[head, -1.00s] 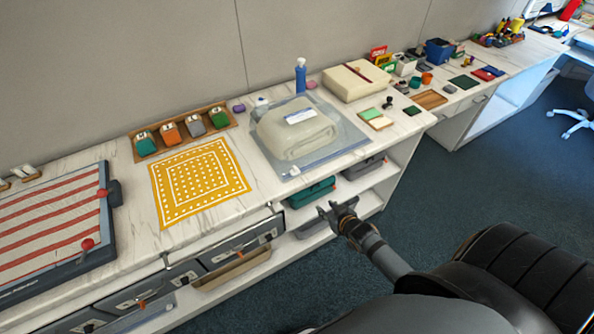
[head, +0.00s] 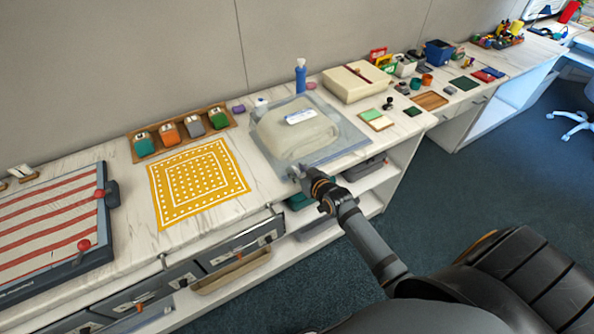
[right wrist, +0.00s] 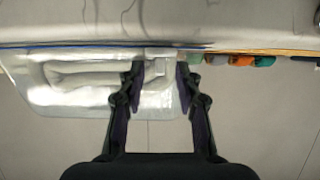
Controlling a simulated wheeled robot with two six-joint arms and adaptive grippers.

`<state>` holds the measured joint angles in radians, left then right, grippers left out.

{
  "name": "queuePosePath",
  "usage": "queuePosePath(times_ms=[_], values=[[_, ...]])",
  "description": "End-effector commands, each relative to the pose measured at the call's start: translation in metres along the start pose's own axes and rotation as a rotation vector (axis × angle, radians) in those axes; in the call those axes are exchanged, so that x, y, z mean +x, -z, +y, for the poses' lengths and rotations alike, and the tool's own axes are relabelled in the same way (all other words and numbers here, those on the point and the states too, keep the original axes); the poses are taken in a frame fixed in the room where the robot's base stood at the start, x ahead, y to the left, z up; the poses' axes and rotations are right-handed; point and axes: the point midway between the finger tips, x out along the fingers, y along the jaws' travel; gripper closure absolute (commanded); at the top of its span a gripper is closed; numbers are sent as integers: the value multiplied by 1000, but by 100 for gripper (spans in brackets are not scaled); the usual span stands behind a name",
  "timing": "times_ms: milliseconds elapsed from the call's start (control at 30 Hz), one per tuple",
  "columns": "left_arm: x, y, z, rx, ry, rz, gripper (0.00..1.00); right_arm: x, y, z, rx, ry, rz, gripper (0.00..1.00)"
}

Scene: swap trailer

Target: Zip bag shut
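The clear zip bag (head: 345,136) lies flat on the counter with a folded cream cloth (head: 300,135) inside and a white label on top. In the right wrist view the bag (right wrist: 60,100) fills the left side, and a blue line runs along its edge. My right gripper (head: 294,172) is at the bag's front left corner and hides that corner in the head view. In the right wrist view my right gripper (right wrist: 156,76) is open, and a small pale slider (right wrist: 156,68) shows between its fingertips, with gaps visible beside it. My left gripper is not in view.
A blue bottle (head: 300,76) and a cream box (head: 357,82) stand behind the bag. A yellow patterned cloth (head: 198,183) lies to its left, below a tray of coloured containers (head: 181,129). Drawers and shelves are under the counter's front edge.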

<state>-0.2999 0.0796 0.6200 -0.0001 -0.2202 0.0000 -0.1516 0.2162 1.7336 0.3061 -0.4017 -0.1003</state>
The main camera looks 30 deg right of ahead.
Motion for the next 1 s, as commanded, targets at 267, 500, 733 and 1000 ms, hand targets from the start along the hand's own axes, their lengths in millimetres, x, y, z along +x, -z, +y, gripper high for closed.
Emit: queuePosePath(times_ms=[267,500,733,1000], values=[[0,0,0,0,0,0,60,8,0,0,0,0,0,66],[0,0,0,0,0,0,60,8,0,0,0,0,0,86],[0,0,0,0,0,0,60,8,0,0,0,0,0,100],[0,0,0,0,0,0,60,8,0,0,0,0,-1,100]])
